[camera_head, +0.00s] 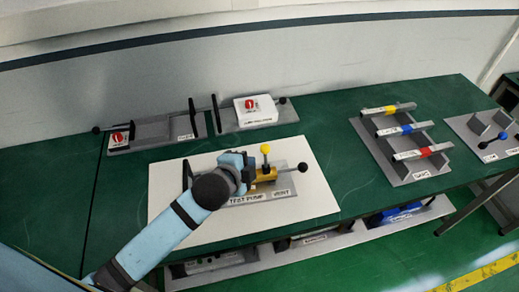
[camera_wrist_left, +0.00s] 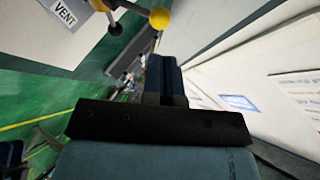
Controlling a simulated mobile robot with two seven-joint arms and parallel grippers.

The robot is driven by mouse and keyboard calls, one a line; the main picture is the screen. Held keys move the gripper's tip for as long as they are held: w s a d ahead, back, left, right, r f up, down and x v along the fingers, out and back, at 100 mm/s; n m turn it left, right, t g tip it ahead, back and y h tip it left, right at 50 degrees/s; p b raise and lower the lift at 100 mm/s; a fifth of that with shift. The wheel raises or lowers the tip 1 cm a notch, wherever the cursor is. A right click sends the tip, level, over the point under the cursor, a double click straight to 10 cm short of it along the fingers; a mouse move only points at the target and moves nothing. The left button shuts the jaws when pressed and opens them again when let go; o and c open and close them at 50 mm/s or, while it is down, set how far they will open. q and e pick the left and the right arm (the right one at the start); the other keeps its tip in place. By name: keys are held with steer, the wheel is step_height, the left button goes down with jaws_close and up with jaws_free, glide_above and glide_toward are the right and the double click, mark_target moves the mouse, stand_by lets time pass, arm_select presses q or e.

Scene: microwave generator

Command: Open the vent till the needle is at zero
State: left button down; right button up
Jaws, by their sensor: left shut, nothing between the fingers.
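The test pump (camera_head: 262,186) is a brass body on a grey plate, on a white board. Its front carries labels reading TEST PUMP and VENT (camera_head: 281,193). A yellow knob (camera_head: 266,149) stands up from it, and a black ball-ended lever (camera_head: 302,168) reaches right. My left gripper (camera_head: 246,170) is at the pump's left part, left of the yellow knob. In the wrist view its fingers (camera_wrist_left: 166,78) are shut and empty, with the yellow knob (camera_wrist_left: 159,18) close by and apart. No gauge needle is readable; my arm hides part of the pump. My right gripper is out of view.
Behind are two grey fixtures with red knobs (camera_head: 117,137) (camera_head: 250,104) and black levers. To the right, a rack (camera_head: 408,150) holds yellow, blue and red-marked bars. A panel with a blue knob (camera_head: 500,137) is at far right. Bare green table (camera_head: 335,150) lies between.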

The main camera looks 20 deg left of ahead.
mark_target(261, 147)
arm_select(q)
steer(key=p+x, duration=0.1)
steer(key=x, duration=0.5)
steer(key=shift+w, duration=0.15)
steer(key=shift+w+d+f, duration=0.1)
steer(key=shift+w+f, duration=0.1)
steer(key=shift+w, duration=0.15)
steer(key=shift+w+f, duration=0.25)
steer(key=shift+w, duration=0.1)
steer(key=shift+w+a+r, duration=0.1)
steer(key=shift+w+a, duration=0.15)
steer(key=shift+w, duration=0.1)
steer(key=shift+w+a, duration=0.15)
steer(key=shift+w, duration=0.25)
